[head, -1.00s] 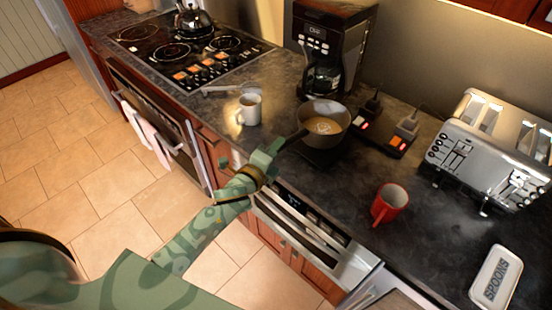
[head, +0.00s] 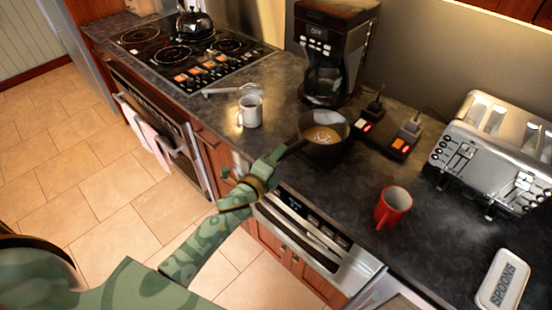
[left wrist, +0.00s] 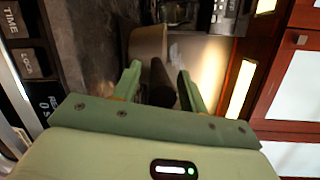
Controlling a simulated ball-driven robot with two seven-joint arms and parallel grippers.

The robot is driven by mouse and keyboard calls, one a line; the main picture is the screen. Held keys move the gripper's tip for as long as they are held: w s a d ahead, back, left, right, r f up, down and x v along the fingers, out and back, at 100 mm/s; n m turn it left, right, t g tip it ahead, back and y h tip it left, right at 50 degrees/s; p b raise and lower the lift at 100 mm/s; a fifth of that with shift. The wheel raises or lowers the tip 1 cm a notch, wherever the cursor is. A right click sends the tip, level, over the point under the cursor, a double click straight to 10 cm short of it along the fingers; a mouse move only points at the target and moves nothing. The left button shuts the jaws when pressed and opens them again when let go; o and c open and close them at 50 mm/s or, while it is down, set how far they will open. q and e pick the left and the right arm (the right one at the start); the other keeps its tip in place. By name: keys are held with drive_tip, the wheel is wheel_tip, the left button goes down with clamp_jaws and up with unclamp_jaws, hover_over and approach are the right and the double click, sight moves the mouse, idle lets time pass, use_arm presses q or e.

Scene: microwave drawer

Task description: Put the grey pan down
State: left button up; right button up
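The grey pan (head: 323,146) is over the dark counter in the head view, with brown liquid inside. It is low, close to the counter top; I cannot tell whether its base touches. Its handle points to the lower left, toward my left gripper (head: 280,153). In the left wrist view the dark handle (left wrist: 160,88) lies between the two green fingers of my left gripper (left wrist: 160,85), which is shut on it. Part of the pan's wall (left wrist: 148,42) shows beyond the fingers. My right gripper is not in view.
A white mug (head: 250,111) stands left of the pan, and a coffee maker (head: 330,60) behind it. Black plugs and a power strip (head: 388,138) lie to its right. A red mug (head: 393,207), a toaster (head: 485,155) and a spoon rest (head: 502,279) stand farther right.

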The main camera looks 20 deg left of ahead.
use_arm(q)
drive_tip(key=shift+r, duration=0.15)
drive_tip(key=s+a+r, duration=0.1)
drive_tip(key=s, duration=1.1)
drive_tip(key=shift+a+r, duration=0.15)
drive_tip(key=shift+a, duration=0.05)
drive_tip(key=s+f+n+g, duration=0.3)
drive_tip(key=s+f, duration=0.1)
drive_tip(key=f, duration=0.5)
drive_tip(key=s+a+f+n+g+y, duration=0.15)
drive_tip(key=s+f+n, duration=0.25)
drive_tip(key=f, duration=0.6)
drive_tip(key=s+f+n+g, duration=0.3)
drive_tip(key=s+f+g, duration=0.15)
drive_tip(key=f, duration=0.45)
drive_tip(key=s+f+n+g, duration=0.2)
drive_tip(key=s+f+n, duration=0.15)
drive_tip(key=s, duration=0.45)
drive_tip(key=s+a+f+n+g, duration=0.1)
drive_tip(key=s+f+n+g, duration=0.1)
drive_tip(key=s+f, duration=0.45)
drive_tip(key=s+f+n+g, duration=0.2)
drive_tip(key=s+f+n, duration=0.1)
drive_tip(key=s, duration=0.7)
drive_tip(key=shift+g+y, duration=0.25)
drive_tip(key=shift+g, duration=0.05)
drive_tip(key=f+b, duration=0.5)
drive_tip(key=shift+s+f, duration=0.2)
drive_tip(key=shift+f, duration=0.05)
